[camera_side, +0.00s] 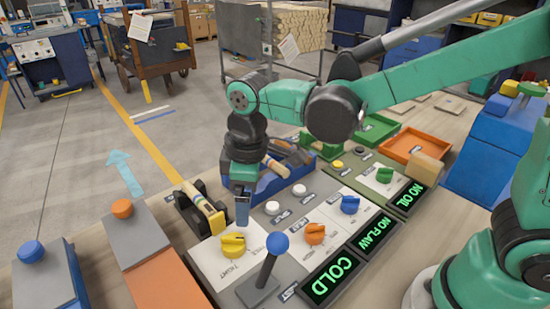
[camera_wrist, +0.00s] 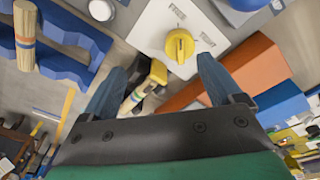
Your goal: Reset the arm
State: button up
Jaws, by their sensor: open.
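My gripper (camera_side: 242,208) points down in the side view, above the left end of the control panel, just behind the yellow knob (camera_side: 233,245). In the wrist view my gripper (camera_wrist: 162,66) has its two blue fingers apart, with nothing held between them. The yellow knob also shows ahead of the fingers in the wrist view (camera_wrist: 180,45). A turned wood piece (camera_side: 205,208) with a yellow end lies in a black cradle left of my gripper; it also shows near the left finger in the wrist view (camera_wrist: 140,97).
A lever with a blue ball (camera_side: 277,243) stands upright near the panel's front. An orange tray (camera_side: 413,146) stands farther right.

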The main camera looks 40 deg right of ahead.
jog(key=s+d+r+m+t, duration=0.2)
jog(key=d+m+t, duration=0.1)
jog(key=d, duration=0.3)
jog(key=s+d+r+m+t, duration=0.2)
jog(key=s+d+m+t, duration=0.1)
jog(key=d+m, duration=0.3)
jog(key=shift+s+d+m, duration=0.2)
jog(key=shift+d+m, duration=0.1)
jog(key=shift+d, duration=0.1)
